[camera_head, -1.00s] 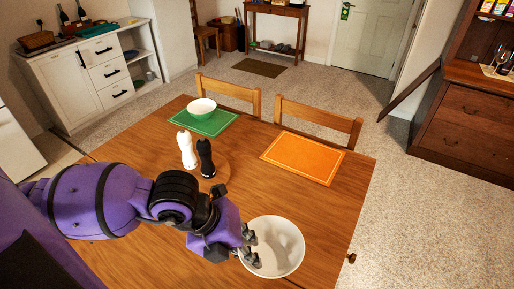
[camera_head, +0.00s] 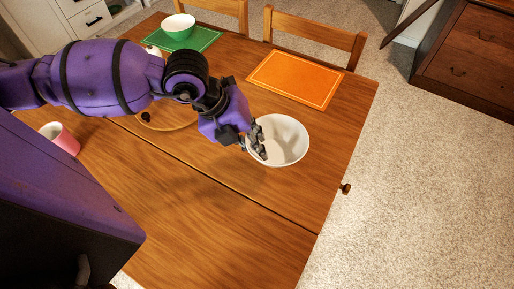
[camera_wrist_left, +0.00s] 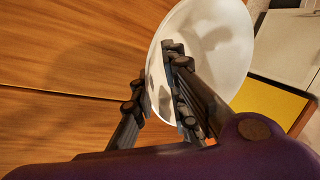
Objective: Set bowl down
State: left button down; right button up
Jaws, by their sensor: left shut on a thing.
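My left gripper (camera_head: 256,143) is shut on the near left rim of a large white bowl (camera_head: 287,141). The bowl is over the right part of the wooden table, nearer than the orange placemat (camera_head: 293,79) and apart from it in the picture. It looks empty and roughly upright; its gap above the table is hard to judge. In the left wrist view the fingers (camera_wrist_left: 158,75) straddle the wall of the bowl (camera_wrist_left: 220,45). My right gripper is not in view.
A smaller green and white bowl (camera_head: 179,26) stands on a green placemat (camera_head: 207,42) at the back. A pink cup (camera_head: 62,138) is at the left. My left arm mostly hides the shakers. Two chairs line the far edge; the table's near middle (camera_head: 230,225) is clear.

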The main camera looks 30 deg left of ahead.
pick_arm(q)
jog(key=shift+w+a+f, duration=0.25)
jog(key=shift+w+f, duration=0.7)
jog(key=shift+f, duration=0.1)
jog(key=shift+w+a+f, duration=0.1)
jog(key=shift+w+f, duration=0.15)
jog(key=shift+f, duration=0.15)
notch_tip(320, 180, down, 3)
jog(key=shift+w+f, duration=0.1)
jog(key=shift+f, duration=0.1)
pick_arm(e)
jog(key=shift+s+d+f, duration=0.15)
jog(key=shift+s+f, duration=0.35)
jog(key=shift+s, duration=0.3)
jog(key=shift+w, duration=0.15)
pick_arm(q)
jog(key=c, duration=1.7)
grip_release()
jog(key=shift+f, duration=0.15)
jog(key=shift+c, duration=0.2)
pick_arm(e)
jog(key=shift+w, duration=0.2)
